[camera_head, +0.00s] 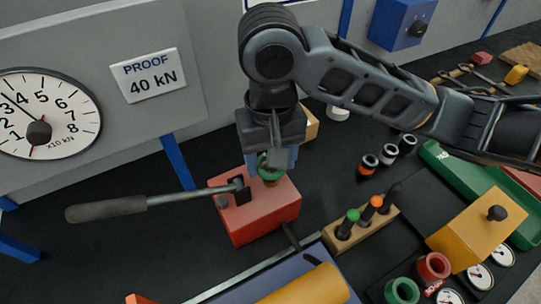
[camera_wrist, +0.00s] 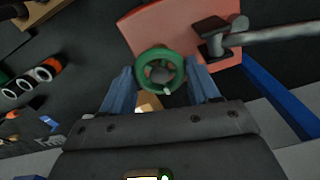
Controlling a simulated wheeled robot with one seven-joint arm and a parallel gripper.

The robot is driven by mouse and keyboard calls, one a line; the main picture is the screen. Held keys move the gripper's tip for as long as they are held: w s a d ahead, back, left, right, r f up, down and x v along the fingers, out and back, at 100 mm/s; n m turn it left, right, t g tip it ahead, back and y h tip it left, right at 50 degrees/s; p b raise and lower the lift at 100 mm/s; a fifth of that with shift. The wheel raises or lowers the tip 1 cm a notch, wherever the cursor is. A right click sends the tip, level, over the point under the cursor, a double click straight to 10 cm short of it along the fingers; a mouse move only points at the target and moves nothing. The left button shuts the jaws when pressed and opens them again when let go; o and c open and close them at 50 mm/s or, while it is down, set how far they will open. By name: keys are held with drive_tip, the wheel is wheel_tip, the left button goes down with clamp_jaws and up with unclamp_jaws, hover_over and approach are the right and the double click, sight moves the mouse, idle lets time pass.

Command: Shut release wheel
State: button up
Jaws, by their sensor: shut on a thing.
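The release wheel (camera_wrist: 160,69) is a small green ring on the red pump block (camera_head: 262,212). In the head view the wheel (camera_head: 268,166) shows only in part, at the top right of the block, below my gripper. My gripper (camera_head: 271,170) points down over it from above. In the wrist view my gripper's two blue fingers (camera_wrist: 162,82) stand at either side of the wheel, shut on it. A grey lever with a dark handle (camera_head: 105,209) runs left from the block.
A dial gauge (camera_head: 40,129) and a "PROOF 40 kN" sign (camera_head: 148,75) are on the grey panel behind. A wooden rack (camera_head: 362,224) of several tools stands right of the block. A yellow box (camera_head: 476,228) and small gauges are at the far right.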

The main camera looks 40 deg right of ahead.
drive_tip(key=o, duration=1.1)
drive_tip(key=shift+c, duration=0.2)
drive_tip(key=shift+r, duration=0.1)
drive_tip(key=shift+r, duration=3.85)
